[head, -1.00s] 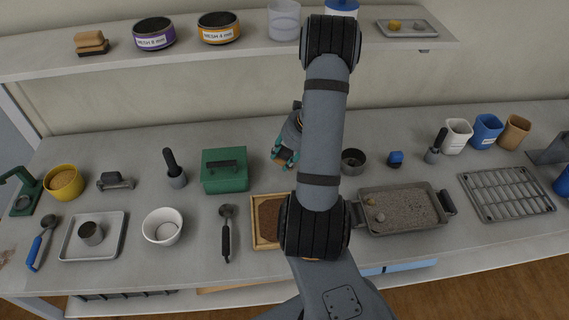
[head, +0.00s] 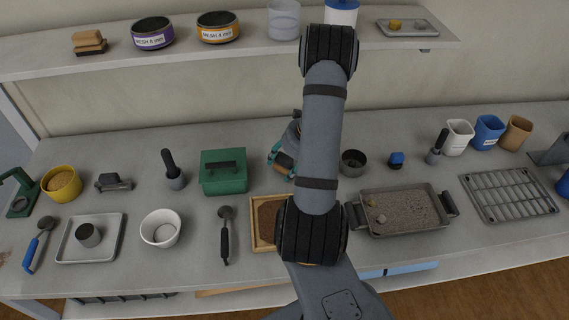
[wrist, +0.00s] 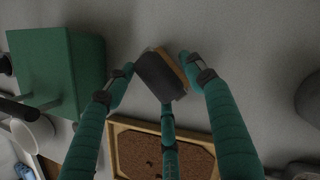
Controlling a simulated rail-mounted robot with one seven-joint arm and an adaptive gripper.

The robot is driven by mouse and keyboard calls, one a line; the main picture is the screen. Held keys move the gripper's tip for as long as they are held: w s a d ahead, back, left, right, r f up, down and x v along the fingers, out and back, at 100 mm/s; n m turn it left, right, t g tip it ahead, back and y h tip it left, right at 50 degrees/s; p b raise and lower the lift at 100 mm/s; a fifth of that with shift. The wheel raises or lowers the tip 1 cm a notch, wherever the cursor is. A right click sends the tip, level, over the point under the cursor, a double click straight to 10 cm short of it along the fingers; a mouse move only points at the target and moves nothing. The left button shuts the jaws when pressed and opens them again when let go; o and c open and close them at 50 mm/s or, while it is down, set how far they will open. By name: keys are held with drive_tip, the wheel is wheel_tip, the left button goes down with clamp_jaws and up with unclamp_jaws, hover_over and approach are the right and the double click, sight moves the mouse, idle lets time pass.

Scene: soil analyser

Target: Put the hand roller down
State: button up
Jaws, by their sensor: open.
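A dark grey block-like piece with a tan, wood-coloured edge, which I take to be the hand roller (wrist: 161,76), is between the fingers of my gripper (wrist: 158,88) in the wrist view. It lies tilted in the picture against the grey bench top. My gripper is open around it; the right fingertip is very close to its tan edge, and I cannot tell whether they touch. In the head view my gripper (head: 283,160) is low over the bench, right of the green box, and my arm partly hides it. Whether the roller rests fully on the bench is unclear.
The green box (head: 224,173) stands close on the left. A wooden tray of brown soil (head: 256,240) lies in front, partly behind my arm. A dark round pot (head: 353,163) is to the right, with a grey pan (head: 405,212) in front of it. Bare bench lies behind my gripper.

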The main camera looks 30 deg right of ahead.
sight(282, 158)
drive_tip(key=shift+d+r+p, duration=0.1)
drive_tip(key=shift+r+p, duration=0.25)
drive_tip(key=shift+r, duration=0.2)
drive_tip(key=p+v, duration=0.3)
drive_tip(key=v, duration=0.8)
drive_tip(key=shift+p, duration=0.3)
drive_tip(key=shift+s, duration=0.1)
drive_tip(key=b+x, duration=0.4)
drive_tip(key=x, duration=0.8)
drive_tip(key=shift+s, duration=0.2)
drive_tip(key=shift+w, duration=0.2)
drive_tip(key=shift+r+p, duration=0.75)
drive_tip(key=shift+r, duration=1.15)
drive_tip(key=shift+s, duration=0.1)
